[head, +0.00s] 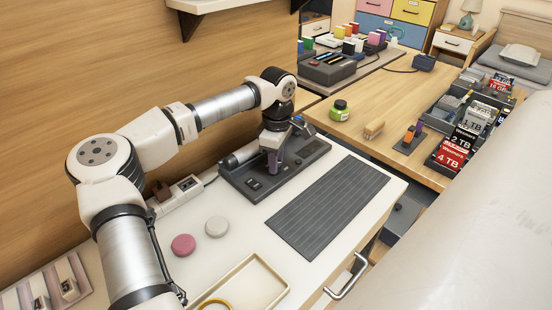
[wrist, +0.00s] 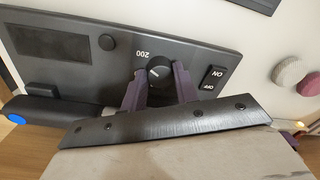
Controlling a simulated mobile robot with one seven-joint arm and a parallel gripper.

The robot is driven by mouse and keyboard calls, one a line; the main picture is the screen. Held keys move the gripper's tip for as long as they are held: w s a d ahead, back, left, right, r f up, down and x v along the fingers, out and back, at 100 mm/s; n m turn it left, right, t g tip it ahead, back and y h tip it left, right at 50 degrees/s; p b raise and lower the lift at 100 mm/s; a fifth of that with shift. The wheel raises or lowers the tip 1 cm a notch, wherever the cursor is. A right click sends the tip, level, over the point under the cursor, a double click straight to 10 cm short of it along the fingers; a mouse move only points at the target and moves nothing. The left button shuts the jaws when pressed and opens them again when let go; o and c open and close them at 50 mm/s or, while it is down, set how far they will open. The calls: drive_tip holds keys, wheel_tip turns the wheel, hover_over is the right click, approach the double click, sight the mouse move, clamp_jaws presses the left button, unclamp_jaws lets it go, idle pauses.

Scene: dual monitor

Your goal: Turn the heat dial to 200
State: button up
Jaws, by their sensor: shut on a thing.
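The heat dial (wrist: 159,70) is a small round black knob with a pale mark, on a dark grey control unit (wrist: 75,65). The number 200 (wrist: 146,54) is printed beside it. I cannot tell whether the mark lines up with the number. My gripper (wrist: 160,74) has its two purple fingers on either side of the dial, shut on it. In the head view, my gripper (head: 273,159) reaches down onto the control unit (head: 238,181), and the dial is hidden there.
The unit carries an ON/OFF switch (wrist: 213,79), a dark display (wrist: 47,43) and a round button (wrist: 106,42). A blue-ended cylinder (wrist: 30,103) lies beside it. A dark ribbed mat (head: 330,205), pink disc (head: 183,244), white disc (head: 216,226) and tray (head: 243,286) share the white table.

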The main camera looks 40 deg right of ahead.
drive_tip(key=shift+r, duration=0.1)
drive_tip(key=o, duration=1)
drive_tip(key=shift+c, duration=0.2)
wheel_tip(320, 180, up, 14)
drive_tip(key=shift+w+d, duration=0.15)
drive_tip(key=shift+d, duration=0.15)
drive_tip(key=shift+f, duration=0.2)
